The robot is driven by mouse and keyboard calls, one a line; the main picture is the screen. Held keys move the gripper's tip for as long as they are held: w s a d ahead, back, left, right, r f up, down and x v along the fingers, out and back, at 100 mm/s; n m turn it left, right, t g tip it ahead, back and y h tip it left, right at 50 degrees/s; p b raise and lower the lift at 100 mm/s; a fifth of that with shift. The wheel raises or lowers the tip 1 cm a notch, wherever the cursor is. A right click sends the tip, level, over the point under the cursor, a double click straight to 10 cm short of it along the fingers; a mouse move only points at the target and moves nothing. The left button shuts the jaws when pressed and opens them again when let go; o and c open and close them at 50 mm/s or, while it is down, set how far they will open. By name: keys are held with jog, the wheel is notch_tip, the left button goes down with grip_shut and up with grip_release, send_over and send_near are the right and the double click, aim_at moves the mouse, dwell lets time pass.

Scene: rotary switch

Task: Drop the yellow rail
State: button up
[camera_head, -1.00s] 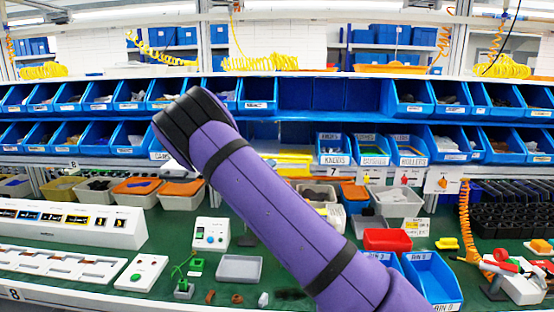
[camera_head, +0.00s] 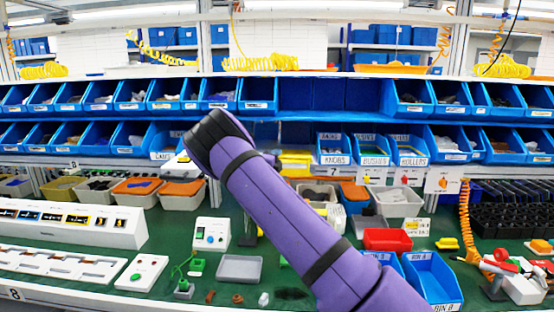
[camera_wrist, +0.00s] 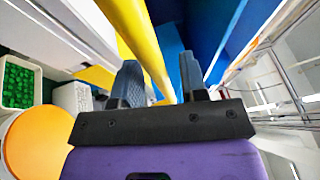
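The yellow rail (camera_wrist: 148,45) shows in the wrist view as a long bar running from the top edge down between the fingers of my gripper (camera_wrist: 160,66). The two dark fingers stand apart on either side of it, with a visible gap at the right finger. Contact with the left finger is hard to judge. In the head view my purple arm hides the gripper, and a small yellow patch (camera_head: 183,157) shows beside the arm's dark end; I cannot tell if it is the rail.
Blue bins (camera_head: 335,150) fill the shelves behind the arm. Orange-topped containers (camera_head: 183,190) stand below the arm's end. A red bin (camera_head: 387,239) and a white box with a blue button (camera_head: 211,234) stand on the green bench. An orange round lid (camera_wrist: 38,143) is at lower left in the wrist view.

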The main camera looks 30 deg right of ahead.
jog(key=shift+w+d, duration=0.1)
jog(key=shift+d, duration=0.1)
grip_shut()
